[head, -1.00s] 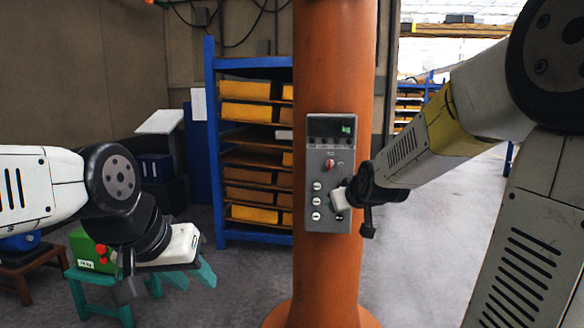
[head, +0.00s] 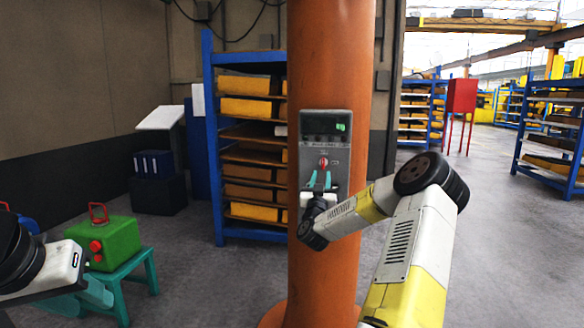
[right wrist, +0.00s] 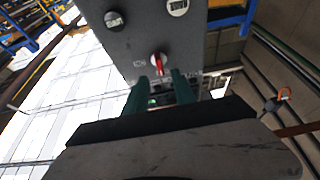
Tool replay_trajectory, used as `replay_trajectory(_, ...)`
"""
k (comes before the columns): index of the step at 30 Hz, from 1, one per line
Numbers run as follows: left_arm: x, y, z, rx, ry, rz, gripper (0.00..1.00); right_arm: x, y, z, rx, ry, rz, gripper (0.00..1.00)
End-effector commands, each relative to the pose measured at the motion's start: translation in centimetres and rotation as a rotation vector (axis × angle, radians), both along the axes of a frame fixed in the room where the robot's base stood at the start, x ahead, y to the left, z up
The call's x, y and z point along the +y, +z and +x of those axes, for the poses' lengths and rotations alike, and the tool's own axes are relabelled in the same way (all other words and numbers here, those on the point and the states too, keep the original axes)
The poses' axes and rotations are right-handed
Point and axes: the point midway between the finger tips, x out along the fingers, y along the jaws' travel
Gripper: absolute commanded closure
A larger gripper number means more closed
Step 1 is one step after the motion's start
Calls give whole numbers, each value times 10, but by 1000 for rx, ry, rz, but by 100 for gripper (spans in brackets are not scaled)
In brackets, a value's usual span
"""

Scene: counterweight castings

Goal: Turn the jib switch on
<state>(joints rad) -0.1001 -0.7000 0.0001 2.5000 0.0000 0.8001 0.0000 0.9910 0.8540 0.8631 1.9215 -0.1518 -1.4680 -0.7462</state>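The grey control box (head: 309,150) is fixed to the orange column. The jib switch (head: 323,162), a red rotary knob on a pale round plate, sits on its front below a dark panel with a green lit patch; in the right wrist view the knob (right wrist: 158,63) points roughly along the picture's vertical. My right gripper (head: 320,181) is just below the knob, its teal fingers apart. In the right wrist view its fingertips (right wrist: 159,76) stand to either side of the knob's near end; contact cannot be told. My left gripper (head: 82,296) is low at left, fingers apart and empty.
The orange column (head: 333,65) stands directly ahead. A green box with red knobs (head: 122,240) sits on a teal stool (head: 136,268) at left. A blue rack with yellow bins (head: 213,110) stands behind. Open floor lies to the right, before a red cabinet (head: 462,95).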

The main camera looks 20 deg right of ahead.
Motion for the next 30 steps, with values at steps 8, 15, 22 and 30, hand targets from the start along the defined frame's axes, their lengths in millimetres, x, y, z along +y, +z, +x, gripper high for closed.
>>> replay_trajectory(8,0,0,0,0,0,0,64,-22,17,35,-1,1,2,68)
replay_trajectory(15,0,0,0,0,0,0,64,-30,25,50,1,2,1,68)
replay_trajectory(22,0,0,0,0,0,0,64,-30,25,51,3,4,0,68)
replay_trajectory(30,0,0,0,0,0,0,64,-30,25,51,3,4,0,100)
